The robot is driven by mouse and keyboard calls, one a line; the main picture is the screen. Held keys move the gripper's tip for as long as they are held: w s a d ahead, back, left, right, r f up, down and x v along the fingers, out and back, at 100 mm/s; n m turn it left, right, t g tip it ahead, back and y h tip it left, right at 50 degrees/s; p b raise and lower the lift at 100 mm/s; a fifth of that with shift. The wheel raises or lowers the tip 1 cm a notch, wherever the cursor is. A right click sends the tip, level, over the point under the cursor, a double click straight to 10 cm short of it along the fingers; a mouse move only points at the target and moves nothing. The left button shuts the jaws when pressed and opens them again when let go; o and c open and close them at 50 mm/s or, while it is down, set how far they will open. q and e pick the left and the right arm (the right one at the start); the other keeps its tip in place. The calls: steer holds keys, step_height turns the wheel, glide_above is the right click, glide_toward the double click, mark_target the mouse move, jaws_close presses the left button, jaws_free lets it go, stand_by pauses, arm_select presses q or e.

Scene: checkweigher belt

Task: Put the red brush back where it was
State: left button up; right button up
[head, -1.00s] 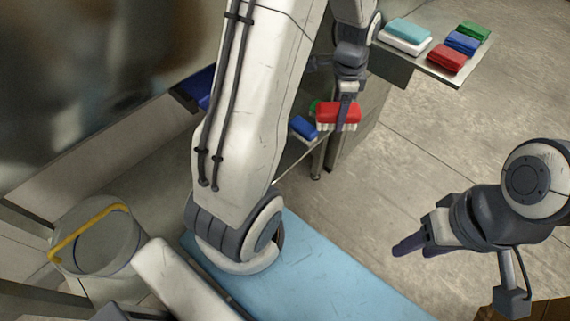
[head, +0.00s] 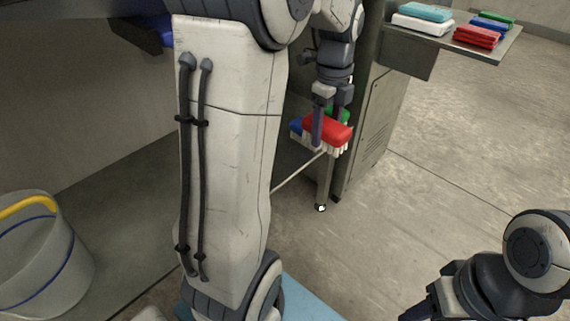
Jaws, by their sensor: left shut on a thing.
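My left gripper (head: 322,128) is shut on the red brush (head: 336,130), whose white bristles point down. One dark finger crosses the brush's left part in front. A blue brush (head: 296,127) shows just left of the red one, and a green brush (head: 341,114) shows behind it, both partly hidden. I cannot tell whether the red brush touches them or what bears it. My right gripper (head: 414,313) is at the bottom edge, well away from the brushes, with its fingertips cut off.
A grey shelf (head: 450,47) at the upper right holds a teal-and-white stack (head: 424,17) and red (head: 478,37), blue and green items. A grey cabinet (head: 385,110) stands right of the brushes. Open floor lies at right.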

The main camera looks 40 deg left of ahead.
arm_select(q)
steer(key=a+f+b, duration=0.1)
steer(key=a+f, duration=0.1)
steer(key=a, duration=0.1)
steer(key=a+f+b, duration=0.2)
steer(key=a, duration=0.2)
steer(key=a+f+b, duration=0.1)
steer(key=a+f, duration=0.2)
steer(key=a, duration=0.1)
steer(key=shift+s+a+b, duration=0.15)
steer(key=shift+a+b, duration=0.05)
steer(key=shift+b, duration=0.2)
step_height(320, 180, down, 4)
steer(key=b, duration=0.3)
steer(key=shift+r, duration=0.1)
steer(key=o, duration=1.3)
step_height(320, 180, up, 12)
steer(key=p, duration=0.6)
